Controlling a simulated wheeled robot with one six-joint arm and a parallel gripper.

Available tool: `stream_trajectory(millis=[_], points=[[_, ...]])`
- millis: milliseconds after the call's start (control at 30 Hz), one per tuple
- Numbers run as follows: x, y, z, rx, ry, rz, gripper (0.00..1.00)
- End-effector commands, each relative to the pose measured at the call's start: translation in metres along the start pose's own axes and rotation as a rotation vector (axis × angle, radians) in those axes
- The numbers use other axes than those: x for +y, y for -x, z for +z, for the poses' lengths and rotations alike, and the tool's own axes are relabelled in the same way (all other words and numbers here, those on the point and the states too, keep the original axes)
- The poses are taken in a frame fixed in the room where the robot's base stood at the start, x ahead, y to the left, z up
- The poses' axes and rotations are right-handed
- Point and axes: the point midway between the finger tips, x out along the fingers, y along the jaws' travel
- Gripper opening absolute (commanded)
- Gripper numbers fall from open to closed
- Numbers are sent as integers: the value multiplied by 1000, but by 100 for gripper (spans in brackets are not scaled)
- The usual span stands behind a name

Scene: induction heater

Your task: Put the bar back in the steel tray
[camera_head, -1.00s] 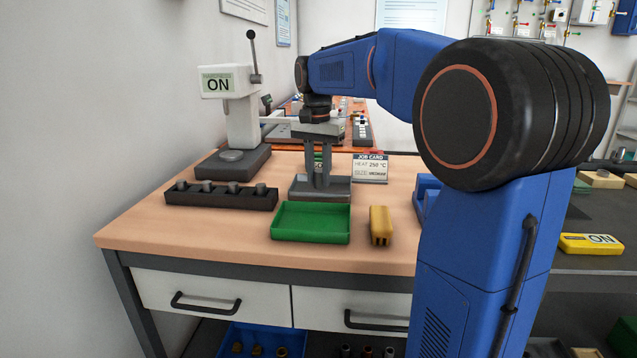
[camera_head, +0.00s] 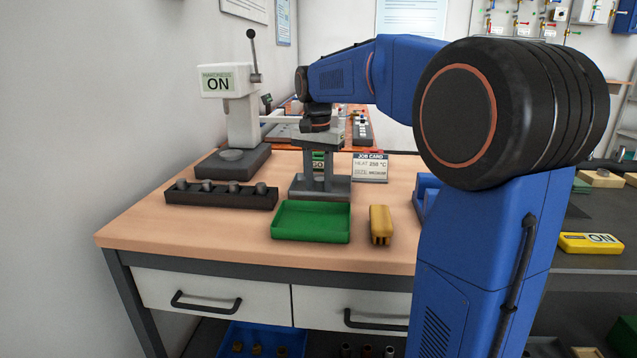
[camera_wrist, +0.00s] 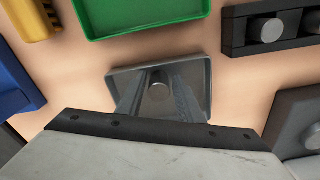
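The steel tray (camera_head: 341,188) sits on the bench behind the green tray; it fills the middle of the wrist view (camera_wrist: 204,72). The bar (camera_wrist: 158,91) shows as a grey round end over the tray floor, between my two fingers. My gripper (camera_head: 318,186) points straight down with its fingertips at the tray; the fingers also show in the wrist view (camera_wrist: 160,93). A gap shows between the fingers. Whether they touch the bar, and whether the bar rests on the tray floor, I cannot tell. In the head view the bar is not distinguishable.
The green tray (camera_head: 311,238) is empty, in front. A yellow block (camera_head: 380,225) stands right of it. A dark rack (camera_head: 221,203) with several grey bars is at left, before the hardness tester (camera_head: 240,110). The job card (camera_head: 370,167) stands behind right.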

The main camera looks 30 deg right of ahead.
Motion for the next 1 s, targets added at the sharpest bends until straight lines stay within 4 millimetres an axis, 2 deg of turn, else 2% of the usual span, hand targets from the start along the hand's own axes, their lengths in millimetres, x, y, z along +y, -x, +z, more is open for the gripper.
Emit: stream_trajectory(millis=[167, 400, 600, 800, 1000], points=[[0, 21, 0, 2, 0, -2, 33], [-1, 68, -1, 2, 0, -3, 33], [0, 101, 0, 2, 0, -2, 33], [0, 117, 0, 0, 0, 0, 33], [0, 120, 0, 0, 0, 0, 33]])
